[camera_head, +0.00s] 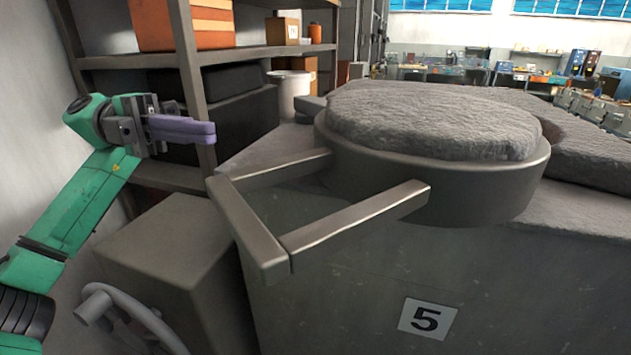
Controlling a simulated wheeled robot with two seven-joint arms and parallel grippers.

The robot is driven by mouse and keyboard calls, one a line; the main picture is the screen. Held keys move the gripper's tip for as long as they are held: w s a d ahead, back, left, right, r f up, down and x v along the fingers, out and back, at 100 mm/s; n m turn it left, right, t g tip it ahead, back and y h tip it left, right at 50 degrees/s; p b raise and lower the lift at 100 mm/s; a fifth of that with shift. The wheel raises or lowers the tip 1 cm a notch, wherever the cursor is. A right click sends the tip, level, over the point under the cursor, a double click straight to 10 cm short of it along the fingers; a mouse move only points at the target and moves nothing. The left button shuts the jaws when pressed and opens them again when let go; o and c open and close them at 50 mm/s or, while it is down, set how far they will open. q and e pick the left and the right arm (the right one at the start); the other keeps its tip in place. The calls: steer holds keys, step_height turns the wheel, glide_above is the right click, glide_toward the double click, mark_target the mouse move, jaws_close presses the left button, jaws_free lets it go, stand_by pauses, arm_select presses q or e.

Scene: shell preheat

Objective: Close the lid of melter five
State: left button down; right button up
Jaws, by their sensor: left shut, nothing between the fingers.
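Melter five (330,290) is a large grey block with a "5" label (427,319) on its front. The round lid (440,190), with a metal rim and rough grey top, lies roughly level over the melter's top. Its angular bar handle (265,235) juts out to the left and towards me, past the melter's edge. Whether the lid covers the opening cannot be told. My left gripper (211,132), with purple fingers, is shut and empty, left of the lid and handle and apart from both. My right gripper is not in view.
A shelf rack (195,90) with orange boxes (180,22) stands behind my left gripper. A white bucket (289,92) is behind the melter's left corner. A grey box (170,250) and a handwheel (120,315) are at the lower left.

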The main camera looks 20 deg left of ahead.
arm_select(q)
steer(key=m, duration=0.1)
steer(key=p, duration=0.1)
glide_toward(338, 137)
steer(key=s+d, duration=0.3)
steer(key=w+d+p, duration=0.2)
steer(key=shift+w+d, duration=0.2)
steer(key=shift+d, duration=0.15)
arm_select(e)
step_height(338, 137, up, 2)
arm_select(q)
steer(key=shift+r, duration=0.1)
